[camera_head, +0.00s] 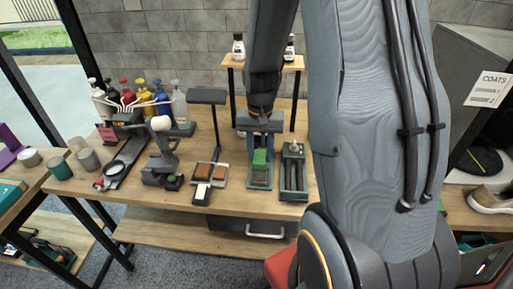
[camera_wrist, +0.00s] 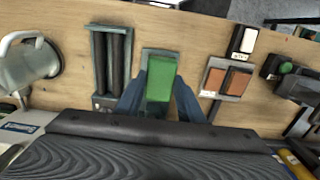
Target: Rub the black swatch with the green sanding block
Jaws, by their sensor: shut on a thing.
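My gripper (camera_head: 260,149) points down over the workbench, its blue-grey fingers on both sides of the green sanding block (camera_head: 260,160). In the wrist view the gripper (camera_wrist: 158,98) is shut on the green block (camera_wrist: 159,80). The block is above or in a shallow grey tray (camera_head: 261,182); I cannot tell whether it touches the tray. To the left, a stand holds two brown swatches (camera_head: 202,171), with a white-topped dark piece (camera_head: 201,194) in front. I cannot pick out the black swatch for certain.
A grey rack with dark bars (camera_head: 293,174) stands close to the right of the tray. A lamp-like arm (camera_head: 160,145) and several bottles (camera_head: 155,98) stand further left. A small shelf (camera_head: 264,62) is behind. My arm hides the bench's right part.

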